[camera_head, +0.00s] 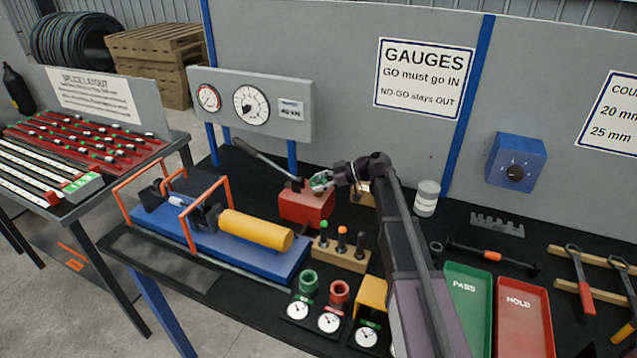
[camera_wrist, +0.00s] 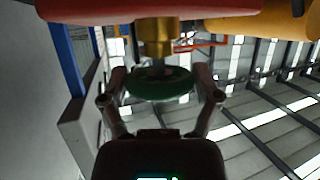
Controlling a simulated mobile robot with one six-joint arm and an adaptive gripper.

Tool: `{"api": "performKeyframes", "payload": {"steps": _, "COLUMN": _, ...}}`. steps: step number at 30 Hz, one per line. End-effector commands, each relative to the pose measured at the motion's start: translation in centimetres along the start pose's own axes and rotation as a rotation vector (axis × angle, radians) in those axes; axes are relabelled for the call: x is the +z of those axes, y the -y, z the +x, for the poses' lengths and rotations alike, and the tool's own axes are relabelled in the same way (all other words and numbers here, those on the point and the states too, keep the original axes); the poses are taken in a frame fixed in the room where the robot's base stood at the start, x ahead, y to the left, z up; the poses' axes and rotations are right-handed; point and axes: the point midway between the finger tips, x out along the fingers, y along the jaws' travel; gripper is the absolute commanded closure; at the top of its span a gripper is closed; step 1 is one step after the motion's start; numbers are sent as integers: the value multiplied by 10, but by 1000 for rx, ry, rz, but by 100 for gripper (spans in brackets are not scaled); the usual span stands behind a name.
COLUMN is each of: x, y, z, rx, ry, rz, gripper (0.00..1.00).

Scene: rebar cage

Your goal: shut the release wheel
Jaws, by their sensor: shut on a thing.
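The release wheel is a small green disc on a brass stem. In the wrist view the wheel (camera_wrist: 160,83) sits between the two fingers of my gripper (camera_wrist: 160,90), which is shut on it. The brass stem (camera_wrist: 158,38) runs from the wheel into the red pump body (camera_wrist: 150,8). In the head view my gripper (camera_head: 325,181) is at the right end of the red pump (camera_head: 307,206), and the green wheel (camera_head: 318,181) is partly hidden by the fingers. The wheel's turn angle cannot be told.
A pump lever (camera_head: 262,155) slants up leftward from the pump. A blue press with a yellow cylinder (camera_head: 255,230) lies to the left. A gauge panel (camera_head: 280,104) stands behind. A wood block with several pegs (camera_head: 340,254) and ring gauges (camera_head: 308,281) stand in front. A white cup (camera_head: 427,198) is to the right.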

Motion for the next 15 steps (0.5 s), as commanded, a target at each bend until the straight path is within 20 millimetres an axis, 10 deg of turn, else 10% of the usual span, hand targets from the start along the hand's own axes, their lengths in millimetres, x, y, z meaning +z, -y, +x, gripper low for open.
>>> {"api": "performKeyframes", "payload": {"steps": 15, "x": 0, "y": 1, "z": 1, "rx": 138, "ry": 1, "rz": 58, "gripper": 67}}
